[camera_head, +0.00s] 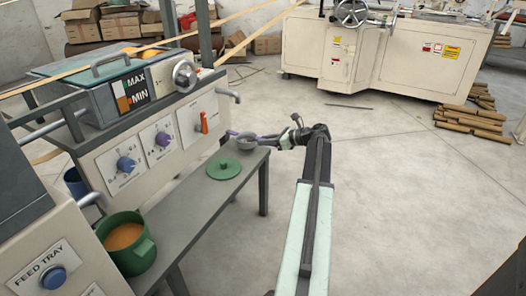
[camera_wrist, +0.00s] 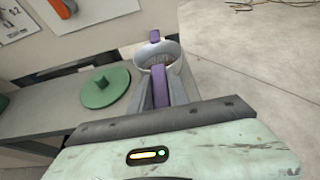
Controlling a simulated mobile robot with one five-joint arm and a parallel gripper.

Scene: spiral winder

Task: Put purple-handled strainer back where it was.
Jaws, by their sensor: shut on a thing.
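The purple-handled strainer (camera_head: 247,144) is at the far end of the grey bench (camera_head: 200,205), near its right edge. Its grey round bowl faces up, and a small purple tab (camera_wrist: 154,36) sticks out on the side opposite the handle. My gripper (camera_head: 279,142) is shut on the purple handle (camera_wrist: 160,88), reaching in from the right. In the wrist view the bowl rim (camera_wrist: 139,54) lies just beyond the fingers. I cannot tell whether the bowl touches the bench or hangs just above it.
A green lid (camera_head: 223,170) lies on the bench close to the strainer. A green pot (camera_head: 135,262) with orange contents stands nearer. The machine panel with knobs (camera_head: 160,135) rises along the bench's left side. Open floor (camera_head: 400,200) lies to the right.

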